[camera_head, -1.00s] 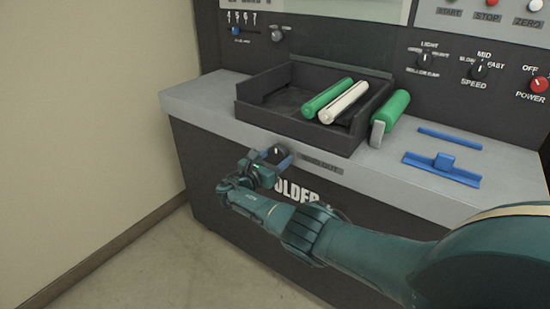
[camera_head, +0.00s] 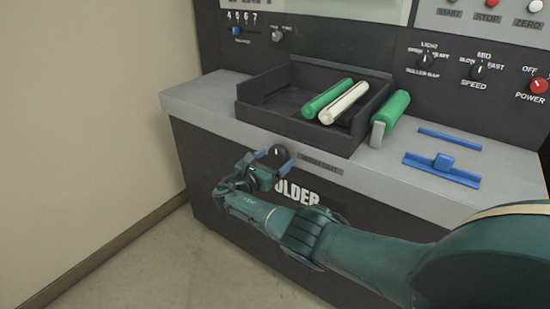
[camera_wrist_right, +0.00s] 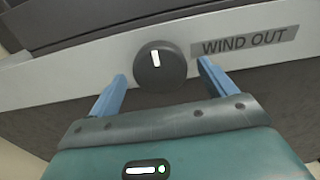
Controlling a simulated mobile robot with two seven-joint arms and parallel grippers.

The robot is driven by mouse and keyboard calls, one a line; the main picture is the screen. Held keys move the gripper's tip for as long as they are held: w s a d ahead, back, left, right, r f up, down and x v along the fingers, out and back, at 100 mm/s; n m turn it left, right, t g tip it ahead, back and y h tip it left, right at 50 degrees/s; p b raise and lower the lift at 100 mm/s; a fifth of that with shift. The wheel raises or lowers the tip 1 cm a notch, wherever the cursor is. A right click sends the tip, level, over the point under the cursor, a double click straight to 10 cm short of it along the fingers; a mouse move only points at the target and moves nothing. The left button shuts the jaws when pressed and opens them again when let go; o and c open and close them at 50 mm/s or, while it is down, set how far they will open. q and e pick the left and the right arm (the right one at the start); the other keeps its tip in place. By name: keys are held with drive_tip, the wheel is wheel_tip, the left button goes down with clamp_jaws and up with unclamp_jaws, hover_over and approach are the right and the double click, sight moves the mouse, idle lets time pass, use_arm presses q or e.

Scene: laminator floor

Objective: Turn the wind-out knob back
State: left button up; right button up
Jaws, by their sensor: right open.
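The wind-out knob (camera_wrist_right: 160,68) is a round black dial with a white pointer mark, on the grey front edge of the machine. In the right wrist view its mark points up, tilted slightly left, and a "WIND OUT" label (camera_wrist_right: 245,42) is to its right. My right gripper (camera_wrist_right: 160,80) is open, with one blue finger on each side of the knob; I see gaps between the fingers and the knob. In the head view the knob (camera_head: 278,152) shows between the fingers of the right gripper (camera_head: 267,158). My left gripper is not in view.
A black tray (camera_head: 258,112) on the ledge holds a green roll (camera_head: 326,98) and a white roll (camera_head: 344,102). A wall (camera_head: 80,120) is at the left.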

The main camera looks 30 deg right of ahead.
drive_tip(key=p+v, duration=0.2)
drive_tip(key=v, duration=1)
